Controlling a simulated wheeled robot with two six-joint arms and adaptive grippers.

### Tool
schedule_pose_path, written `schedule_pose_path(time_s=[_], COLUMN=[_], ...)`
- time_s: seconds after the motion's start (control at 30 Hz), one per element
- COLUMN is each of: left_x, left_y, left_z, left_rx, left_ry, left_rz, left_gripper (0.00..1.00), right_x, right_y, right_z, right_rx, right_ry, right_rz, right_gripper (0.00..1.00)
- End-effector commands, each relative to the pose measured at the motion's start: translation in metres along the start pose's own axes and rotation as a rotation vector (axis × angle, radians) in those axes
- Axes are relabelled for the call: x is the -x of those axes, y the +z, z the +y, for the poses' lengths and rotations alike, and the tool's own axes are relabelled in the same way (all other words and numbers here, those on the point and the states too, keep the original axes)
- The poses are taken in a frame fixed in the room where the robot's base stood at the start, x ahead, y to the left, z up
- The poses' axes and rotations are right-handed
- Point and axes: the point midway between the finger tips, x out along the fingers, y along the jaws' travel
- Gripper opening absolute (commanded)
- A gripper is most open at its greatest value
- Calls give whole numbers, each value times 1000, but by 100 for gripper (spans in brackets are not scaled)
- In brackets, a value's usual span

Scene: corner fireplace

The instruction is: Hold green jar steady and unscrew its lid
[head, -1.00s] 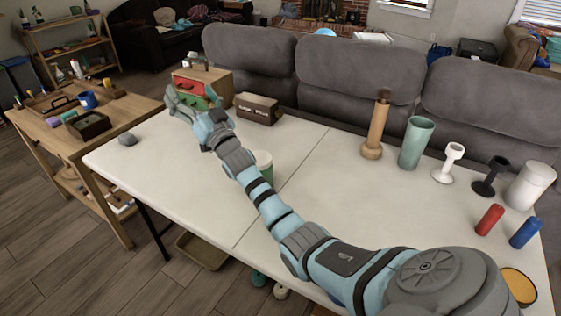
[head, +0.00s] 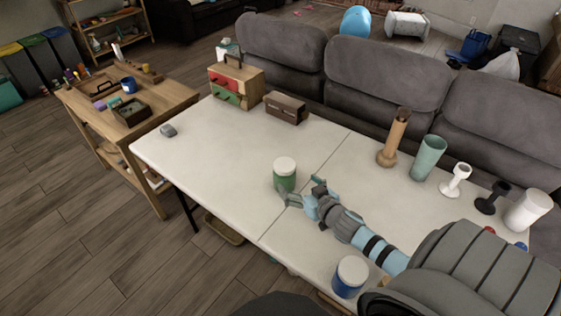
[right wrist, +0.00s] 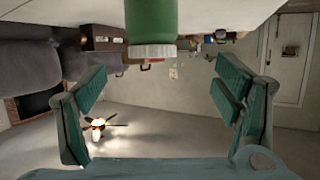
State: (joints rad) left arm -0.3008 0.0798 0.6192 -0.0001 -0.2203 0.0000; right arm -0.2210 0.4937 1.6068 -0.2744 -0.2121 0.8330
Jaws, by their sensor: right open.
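The green jar (head: 284,181) stands upright on the white table, with its white lid (head: 285,164) on top. My right gripper (head: 302,193) is just right of and in front of the jar, low near the tabletop. It is open and empty. In the right wrist view the picture is upside down: the green jar (right wrist: 150,18) hangs from the top with its white lid (right wrist: 152,51) pointing down. The jar lies between the two spread finger lines there, and no finger touches it. My left gripper is in no view.
A blue jar with a white lid (head: 349,277) stands near the front edge. A wooden vase (head: 393,141), a green cup (head: 428,158) and stands line the right back. A drawer box (head: 236,82) and a brown box (head: 286,107) stand at the far left. The left tabletop is mostly clear.

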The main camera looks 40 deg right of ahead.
Motion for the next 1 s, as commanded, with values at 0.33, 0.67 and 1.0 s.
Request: schedule_pose_path(time_s=[0.33,0.67,1.0], left_x=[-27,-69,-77], left_y=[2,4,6], left_z=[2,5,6], left_rx=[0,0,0], left_ry=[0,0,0], left_rz=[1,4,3], left_gripper=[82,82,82], right_x=[-52,-107,-126], right_y=[26,28,22], right_z=[9,15,15], right_rx=[20,21,24], right_ry=[15,12,12], right_rz=[-51,-50,-53], right_gripper=[83,83,83])
